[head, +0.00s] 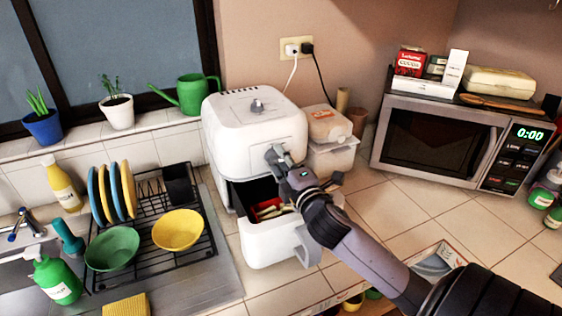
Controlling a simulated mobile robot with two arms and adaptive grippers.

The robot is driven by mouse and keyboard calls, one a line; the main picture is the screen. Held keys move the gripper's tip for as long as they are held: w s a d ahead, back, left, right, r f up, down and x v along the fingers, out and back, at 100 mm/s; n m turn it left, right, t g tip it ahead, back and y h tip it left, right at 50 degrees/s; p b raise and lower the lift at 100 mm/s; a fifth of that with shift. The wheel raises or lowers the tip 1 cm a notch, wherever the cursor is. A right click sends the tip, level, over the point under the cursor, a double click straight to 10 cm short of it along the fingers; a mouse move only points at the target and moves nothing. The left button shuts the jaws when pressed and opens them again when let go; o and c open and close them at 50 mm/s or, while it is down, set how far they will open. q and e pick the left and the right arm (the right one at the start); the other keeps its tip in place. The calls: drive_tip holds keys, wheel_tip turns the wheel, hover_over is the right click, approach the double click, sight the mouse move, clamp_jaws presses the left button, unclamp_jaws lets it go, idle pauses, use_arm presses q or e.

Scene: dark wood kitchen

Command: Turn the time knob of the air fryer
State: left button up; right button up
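The white air fryer (225,135) stands on the tiled counter in the middle of the head view. A small grey knob (257,105) sits on its top; I cannot tell whether it is the time knob. The air fryer's drawer (262,240) is pulled out at the front, with red and pale items inside. My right gripper (279,154) is at the upper front face of the air fryer, above the open drawer, and hides part of that face. Its fingertips are small here, and I cannot tell whether they are open or hold anything. My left gripper is not in view.
A lidded container (331,160) stands close to the right of the air fryer. A microwave (440,140) is further right. A dish rack (150,230) with plates and bowls is to the left. Tiled counter between air fryer and microwave is partly clear.

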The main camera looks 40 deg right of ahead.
drive_tip(key=o, duration=0.4)
drive_tip(key=shift+c, duration=0.2)
drive_tip(key=shift+s, duration=0.15)
drive_tip(key=v, duration=1.1)
drive_tip(key=shift+s+a, duration=0.1)
drive_tip(key=shift+s, duration=0.3)
drive_tip(key=shift+f, duration=0.15)
